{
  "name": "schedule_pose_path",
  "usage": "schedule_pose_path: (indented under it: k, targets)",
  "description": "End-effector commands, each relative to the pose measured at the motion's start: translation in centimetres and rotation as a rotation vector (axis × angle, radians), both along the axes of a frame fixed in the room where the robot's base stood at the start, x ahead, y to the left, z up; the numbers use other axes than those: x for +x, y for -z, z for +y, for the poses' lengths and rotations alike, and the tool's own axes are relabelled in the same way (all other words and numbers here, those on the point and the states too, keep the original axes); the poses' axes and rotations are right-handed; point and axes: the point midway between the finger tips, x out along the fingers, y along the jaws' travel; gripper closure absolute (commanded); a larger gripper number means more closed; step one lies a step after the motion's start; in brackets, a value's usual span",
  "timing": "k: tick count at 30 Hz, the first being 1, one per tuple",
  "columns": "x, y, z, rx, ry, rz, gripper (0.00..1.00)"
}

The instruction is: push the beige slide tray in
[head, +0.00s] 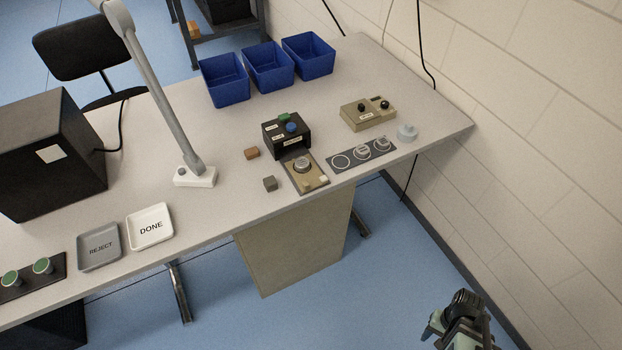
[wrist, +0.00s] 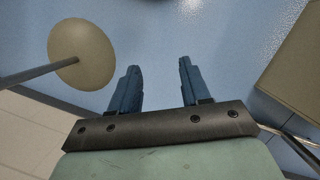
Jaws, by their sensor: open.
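The beige slide tray (head: 309,185) sticks out from the front of a black press (head: 287,132) on the table. A round metal piece (head: 302,164) sits on the tray, and small light blocks show near its front end. My gripper (head: 462,318) is at the lower right of the head view, beyond the table's front edge and well away from the tray. In the wrist view its two fingers (wrist: 158,68) are apart with nothing between them. The tray is not in the wrist view.
A dark strip with round places (head: 361,155) lies right of the tray. A beige box with black knobs (head: 368,113) stands behind it. Small brown (head: 252,153) and grey-brown (head: 270,184) blocks lie left. A beige cabinet (head: 295,245) stands under the table. Blue bins (head: 268,68) stand behind.

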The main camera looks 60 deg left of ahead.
Motion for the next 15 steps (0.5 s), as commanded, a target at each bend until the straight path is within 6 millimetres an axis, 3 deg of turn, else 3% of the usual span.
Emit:
schedule_pose_path:
  k: [1,6,15]
  targets:
    - [0.9,-0.8,2.2,0.016,-0.035,-0.024,0.53]
    - [2.7,-3.7,8.7,0.070,-0.128,-0.091,0.53]
    - [3.6,-9.9,20.9,0.183,-0.276,-0.184,0.53]
